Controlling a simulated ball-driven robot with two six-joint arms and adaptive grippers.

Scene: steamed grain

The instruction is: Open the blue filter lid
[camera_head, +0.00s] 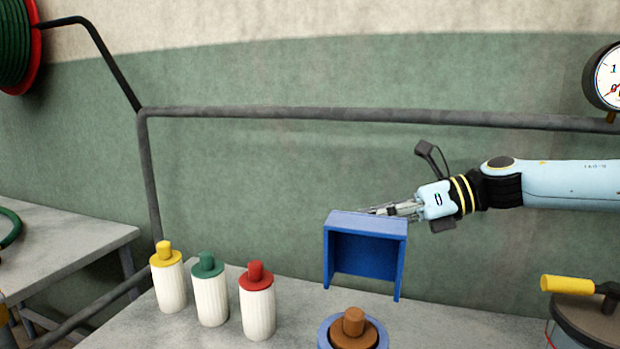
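A blue box-like piece (365,222), which looks like the filter lid, stands upright above the far part of the grey table. It has a top panel and two side walls, and its hollow face is toward me. My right gripper (383,210) comes in from the right, with its fingers at the lid's top back edge. The fingertips are partly hidden there, so I cannot tell whether they grip, touch or only pass behind it. My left gripper is not in view.
A blue-rimmed round container (325,338) with a brown knobbed top (353,331) is just in front. Three white bottles with yellow (170,287), green (211,297) and red (257,308) caps stand left. A yellow-handled pot (590,318) is right. A dark pipe (330,114) runs along the wall.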

